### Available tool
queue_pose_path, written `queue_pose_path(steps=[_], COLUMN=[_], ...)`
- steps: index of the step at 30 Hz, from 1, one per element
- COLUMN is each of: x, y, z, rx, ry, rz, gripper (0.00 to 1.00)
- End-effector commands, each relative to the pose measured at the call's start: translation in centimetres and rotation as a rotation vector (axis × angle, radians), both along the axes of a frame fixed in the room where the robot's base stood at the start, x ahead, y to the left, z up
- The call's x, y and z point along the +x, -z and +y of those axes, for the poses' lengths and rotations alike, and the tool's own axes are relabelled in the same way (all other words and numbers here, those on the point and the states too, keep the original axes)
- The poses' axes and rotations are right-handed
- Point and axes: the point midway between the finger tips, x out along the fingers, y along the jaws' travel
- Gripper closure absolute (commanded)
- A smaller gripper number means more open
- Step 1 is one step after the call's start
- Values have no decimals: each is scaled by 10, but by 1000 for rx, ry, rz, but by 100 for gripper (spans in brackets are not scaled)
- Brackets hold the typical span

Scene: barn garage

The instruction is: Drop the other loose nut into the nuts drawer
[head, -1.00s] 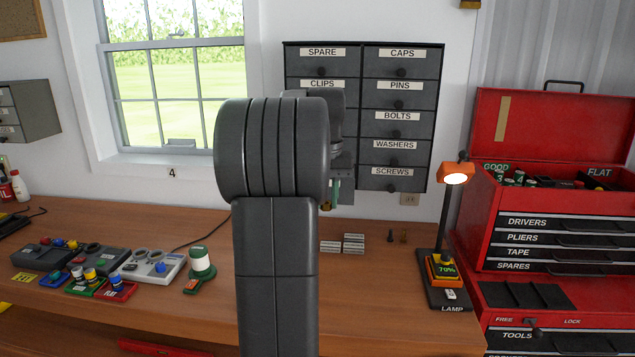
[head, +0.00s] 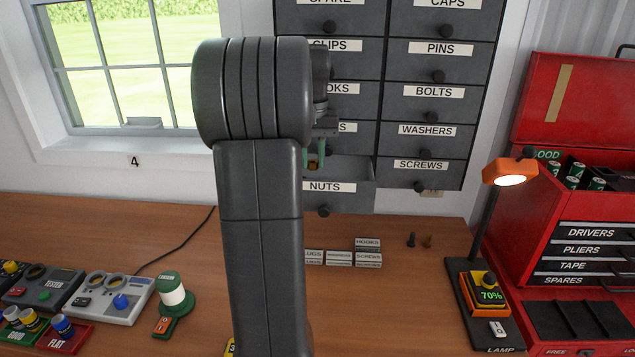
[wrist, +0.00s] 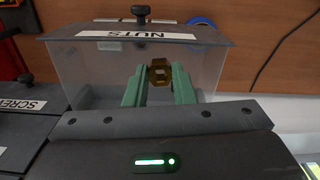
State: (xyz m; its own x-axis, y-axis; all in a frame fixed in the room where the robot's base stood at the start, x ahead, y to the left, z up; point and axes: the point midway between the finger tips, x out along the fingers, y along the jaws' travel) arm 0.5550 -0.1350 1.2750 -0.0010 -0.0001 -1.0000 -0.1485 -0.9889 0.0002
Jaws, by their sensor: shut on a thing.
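The nuts drawer (head: 350,187) is pulled open at the bottom of the left column of the wall cabinet. In the wrist view its labelled front (wrist: 95,40) is at the top, and its grey inside shows around my fingers. My gripper (head: 313,160) has green fingers and is partly hidden by my arm. It is shut on a brass hex nut (wrist: 159,72), held between the fingertips over the open drawer. Whether another nut lies in the drawer I cannot tell.
Other cabinet drawers, such as screws (head: 420,172) and washers (head: 426,137), are shut. On the bench (head: 400,310) lie several small label plates (head: 354,257) and two small bolts (head: 411,240). A lamp (head: 505,175) and a red tool chest (head: 585,240) stand right.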

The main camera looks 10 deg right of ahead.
Motion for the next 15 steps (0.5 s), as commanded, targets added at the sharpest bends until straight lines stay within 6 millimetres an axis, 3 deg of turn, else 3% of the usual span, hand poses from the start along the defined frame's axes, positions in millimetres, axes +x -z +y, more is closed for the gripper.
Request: queue_pose_path(steps=[3, 15], x=[-1, -1], y=[23, 71], z=[0, 0], rx=[1, 1], ry=[0, 0], rz=[5, 4], gripper=[99, 99])
